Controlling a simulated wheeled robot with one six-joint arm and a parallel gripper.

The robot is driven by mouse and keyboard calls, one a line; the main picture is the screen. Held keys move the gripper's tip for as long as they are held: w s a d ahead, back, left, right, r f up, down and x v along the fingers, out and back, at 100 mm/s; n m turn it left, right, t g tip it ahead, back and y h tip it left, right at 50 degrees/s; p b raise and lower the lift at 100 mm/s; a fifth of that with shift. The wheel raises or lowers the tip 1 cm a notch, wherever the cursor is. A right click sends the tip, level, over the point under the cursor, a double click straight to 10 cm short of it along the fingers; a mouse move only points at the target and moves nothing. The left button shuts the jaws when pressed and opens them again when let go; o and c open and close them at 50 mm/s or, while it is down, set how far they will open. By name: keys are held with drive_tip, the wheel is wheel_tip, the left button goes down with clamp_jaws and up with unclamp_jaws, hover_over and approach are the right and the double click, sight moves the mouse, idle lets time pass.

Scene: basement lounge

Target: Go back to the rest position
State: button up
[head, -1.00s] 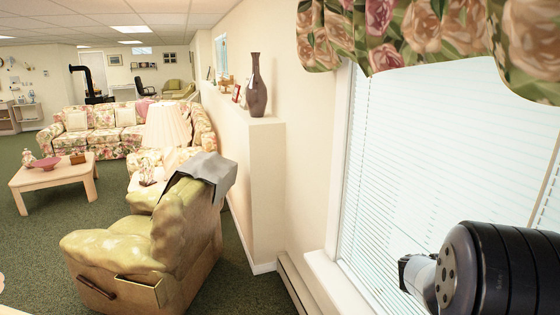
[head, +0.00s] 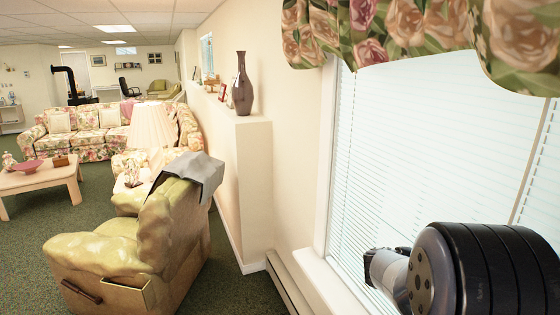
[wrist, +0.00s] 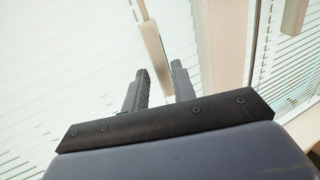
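My gripper (wrist: 160,88) shows in the wrist view with its two fingers apart and nothing between them. Beyond the fingers are window blinds and a pale window post. In the head view my arm is at the lower right, in front of the window (head: 420,140). The gripper's fingers cannot be made out in the head view.
A green recliner (head: 150,235) with a grey cloth (head: 195,172) stands at lower left. A half wall (head: 255,190) bears a brown vase (head: 242,85). A floral sofa (head: 90,130), lamp (head: 152,128) and coffee table (head: 40,180) stand farther back. Green carpet lies open at left.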

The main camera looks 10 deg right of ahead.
drive_tip(key=d, duration=0.2)
drive_tip(key=d+p, duration=0.1)
drive_tip(key=d, duration=0.2)
drive_tip(key=shift+s+r, duration=0.1)
drive_tip(key=shift+s, duration=0.1)
drive_tip(key=shift+w+d+g, duration=0.1)
drive_tip(key=shift+d+g, duration=0.15)
drive_tip(key=shift+g, duration=0.05)
drive_tip(key=shift+m+g+p, duration=0.55)
drive_tip(key=shift+m+g, duration=0.45)
drive_tip(key=shift+g, duration=0.2)
drive_tip(key=shift+m+g+y, duration=1.1)
drive_tip(key=shift+m+g, duration=0.5)
drive_tip(key=shift+g, duration=0.8)
drive_tip(key=shift+a, duration=0.1)
